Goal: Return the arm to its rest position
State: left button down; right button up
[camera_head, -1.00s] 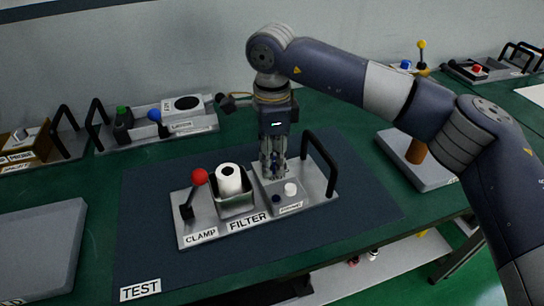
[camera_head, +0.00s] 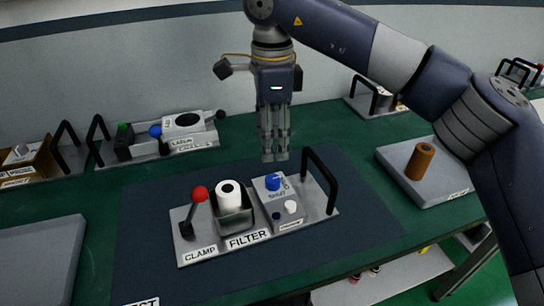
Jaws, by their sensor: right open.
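My right arm reaches in from the right side. Its gripper (camera_head: 274,157) points down, open and empty, above the filter fixture (camera_head: 187,247). The fixture is a grey plate with a red-knobbed clamp lever (camera_head: 199,195), a white cylinder (camera_head: 229,195) standing in a square holder, and a panel with a blue knob (camera_head: 272,181) and a white button (camera_head: 291,207). The fingertips are apart from the blue knob and appear above or behind it. My left gripper is not in view.
A black handle (camera_head: 324,177) rises at the fixture's right end, near the gripper. A brown cylinder (camera_head: 421,162) stands on a grey plate at the right. Other handled fixtures (camera_head: 168,143) line the back of the green table. The dark mat (camera_head: 140,215) is clear around the fixture.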

notch_tip(320, 180, up, 2)
jog(key=shift+r, duration=0.1)
